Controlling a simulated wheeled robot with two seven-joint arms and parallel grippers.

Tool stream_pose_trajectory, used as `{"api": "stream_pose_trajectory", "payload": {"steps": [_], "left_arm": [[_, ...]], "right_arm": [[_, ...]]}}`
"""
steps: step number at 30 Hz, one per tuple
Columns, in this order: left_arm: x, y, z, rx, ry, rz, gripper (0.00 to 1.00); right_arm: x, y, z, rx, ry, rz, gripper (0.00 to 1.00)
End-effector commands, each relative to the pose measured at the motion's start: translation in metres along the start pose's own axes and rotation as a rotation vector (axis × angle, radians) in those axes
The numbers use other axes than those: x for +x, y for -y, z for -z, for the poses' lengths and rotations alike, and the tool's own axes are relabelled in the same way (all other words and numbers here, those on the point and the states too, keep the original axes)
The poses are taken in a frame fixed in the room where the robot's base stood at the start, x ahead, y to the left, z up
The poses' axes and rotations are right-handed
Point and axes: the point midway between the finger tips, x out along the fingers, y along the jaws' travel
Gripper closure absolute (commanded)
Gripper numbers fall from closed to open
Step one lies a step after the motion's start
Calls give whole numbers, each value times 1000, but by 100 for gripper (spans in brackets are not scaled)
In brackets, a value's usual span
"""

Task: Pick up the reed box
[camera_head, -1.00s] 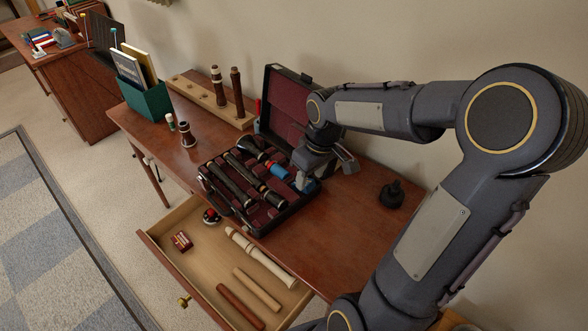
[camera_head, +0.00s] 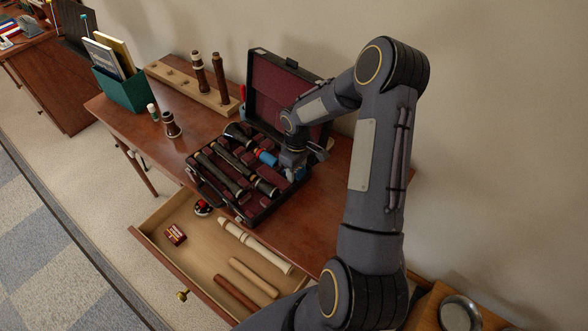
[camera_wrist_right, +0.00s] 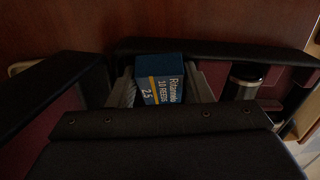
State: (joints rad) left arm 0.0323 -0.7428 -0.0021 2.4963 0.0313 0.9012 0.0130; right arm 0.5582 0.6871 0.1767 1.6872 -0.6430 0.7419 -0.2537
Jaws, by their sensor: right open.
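The reed box (camera_wrist_right: 159,84) is a small blue box with white lettering and a yellow stripe in the right wrist view. It sits in a compartment of the open instrument case (camera_head: 207,191). In the head view only a bit of blue (camera_head: 300,173) shows beneath my right gripper (camera_head: 297,166). My right gripper is open, with its grey fingers on either side of the box in the right wrist view. I cannot tell whether they touch it. My left gripper is not in view.
The case holds several black clarinet parts (camera_head: 229,182) and a blue cylinder (camera_head: 266,157); its lid (camera_head: 283,92) stands up behind. An open drawer (camera_head: 200,255) with recorder parts juts out in front. A wooden peg stand (camera_head: 180,84) and a green book holder (camera_head: 127,90) stand left.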

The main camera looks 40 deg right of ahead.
Motion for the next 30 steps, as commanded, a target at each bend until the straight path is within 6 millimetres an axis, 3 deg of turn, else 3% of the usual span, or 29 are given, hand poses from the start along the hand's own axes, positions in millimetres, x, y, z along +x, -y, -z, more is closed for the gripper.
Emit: {"api": "stream_pose_trajectory", "payload": {"steps": [8, 16, 25, 30], "left_arm": [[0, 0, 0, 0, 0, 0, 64], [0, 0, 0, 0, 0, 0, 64], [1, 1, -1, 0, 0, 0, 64], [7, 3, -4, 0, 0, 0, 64]], "right_arm": [[4, 0, 0, 1, 0, -1, 55], [4, 0, 0, 1, 0, -1, 86], [0, 0, 0, 0, -2, -2, 86], [-18, -1, 1, 1, -5, -5, 86]]}}
